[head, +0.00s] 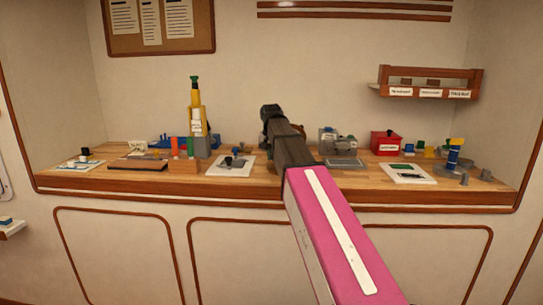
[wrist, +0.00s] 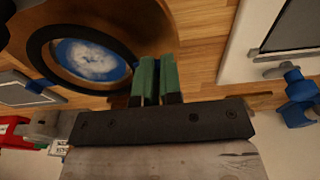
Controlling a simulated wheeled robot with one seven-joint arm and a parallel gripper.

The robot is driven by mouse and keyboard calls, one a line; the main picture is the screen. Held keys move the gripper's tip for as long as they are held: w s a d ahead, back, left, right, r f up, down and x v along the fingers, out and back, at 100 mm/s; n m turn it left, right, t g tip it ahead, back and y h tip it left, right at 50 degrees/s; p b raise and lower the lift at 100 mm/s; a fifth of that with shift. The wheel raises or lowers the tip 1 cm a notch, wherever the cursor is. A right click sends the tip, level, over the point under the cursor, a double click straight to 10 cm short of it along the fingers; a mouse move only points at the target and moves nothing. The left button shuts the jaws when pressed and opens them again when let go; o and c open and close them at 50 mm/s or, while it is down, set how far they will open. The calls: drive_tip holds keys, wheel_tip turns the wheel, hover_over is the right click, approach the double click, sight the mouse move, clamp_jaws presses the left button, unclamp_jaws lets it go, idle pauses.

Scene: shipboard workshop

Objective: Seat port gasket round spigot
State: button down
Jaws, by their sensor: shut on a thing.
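A round wooden port (wrist: 150,22) with a blue-and-white glass (wrist: 90,58) shows in the upper left of the wrist view. A thick black ring (wrist: 42,38), which looks like the gasket, surrounds the glass in that view. I cannot tell whether it is seated on the spigot or just above it; the spigot is not clearly visible. My gripper (wrist: 156,78) has green finger pads close together at the ring's right side, shut on its edge. In the head view a sliver of brown wood (head: 301,130) shows behind my arm, which hides the fingers and ring.
The wooden bench (head: 240,188) is crowded. A white board (head: 232,166) lies left of my arm; a grey device (head: 330,142) and red box (head: 386,143) stand right. A yellow tower (head: 196,118) rises at left. A blue knobbed part (wrist: 298,100) is at the wrist view's right.

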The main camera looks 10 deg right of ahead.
drive_tip(key=shift+f, duration=0.7)
idle(0.7)
idle(0.9)
drive_tip(key=c, duration=1.2)
unclamp_jaws()
wheel_tip(320, 180, up, 11)
drive_tip(key=s, duration=0.1)
drive_tip(key=shift+a+f, duration=0.15)
drive_tip(key=shift+a, duration=0.05)
drive_tip(key=shift+s, duration=0.2)
